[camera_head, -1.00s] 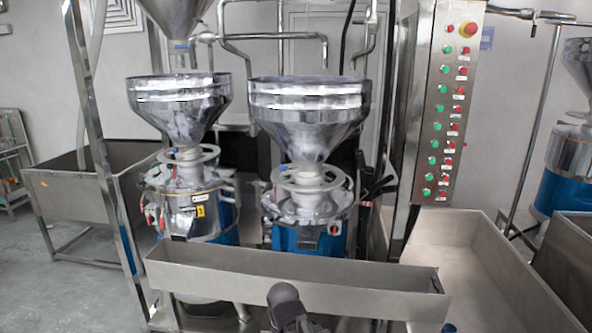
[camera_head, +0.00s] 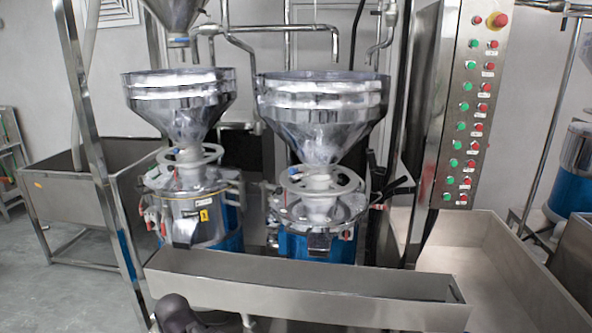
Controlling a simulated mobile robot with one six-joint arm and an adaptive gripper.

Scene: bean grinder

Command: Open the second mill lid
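Two steel mills stand side by side behind a long trough. The left mill (camera_head: 193,215) and the right mill (camera_head: 318,225) each have a silver cone hopper on top, a round ring handle and a blue lower body. The left hopper (camera_head: 180,100) and the right hopper (camera_head: 322,110) stand upright over the mills. The lids under the ring handles look closed on both mills. Which one the task calls second is not marked. A dark rounded part of my arm shows at the bottom edge, in front of the trough. My gripper is not visible.
The long steel trough (camera_head: 300,290) lies between me and the mills. A steel post with red and green buttons (camera_head: 470,110) stands right of them. A large bin (camera_head: 490,270) is at the right, another tank (camera_head: 65,195) at the left. Grey floor (camera_head: 60,290) is free at the lower left.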

